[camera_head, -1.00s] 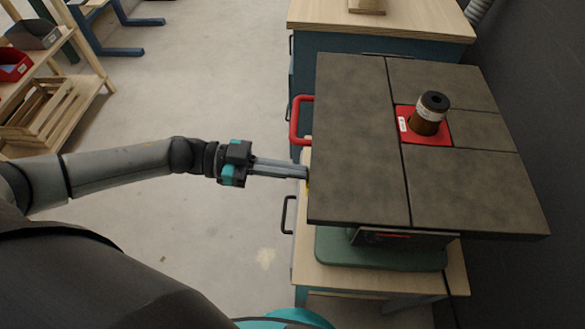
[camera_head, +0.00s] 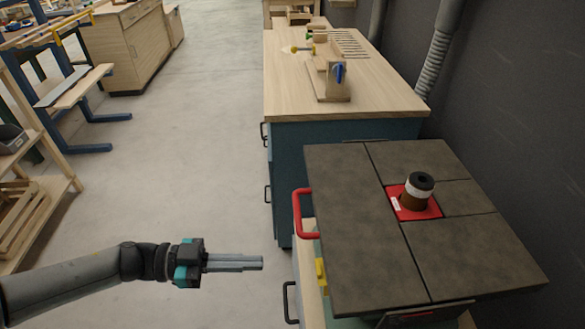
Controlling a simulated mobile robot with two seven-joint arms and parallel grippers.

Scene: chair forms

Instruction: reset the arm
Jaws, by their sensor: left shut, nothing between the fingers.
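My left arm comes in from the lower left of the head view. My left gripper (camera_head: 262,262) is shut and empty, with its fingers pointing right. It hangs in free space over the floor, to the left of the dark machine table (camera_head: 365,235) and apart from it. A small yellow part (camera_head: 321,276) shows on the machine's left side, a little right of the fingertips. My right gripper is not in view.
A red handle (camera_head: 298,215) sticks out from the machine's left side. A brown and black cylinder (camera_head: 419,190) stands on a red plate (camera_head: 407,211). A wooden workbench (camera_head: 390,95) stands behind. Wooden shelves (camera_head: 55,185) stand at left. The floor (camera_head: 190,130) between is clear.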

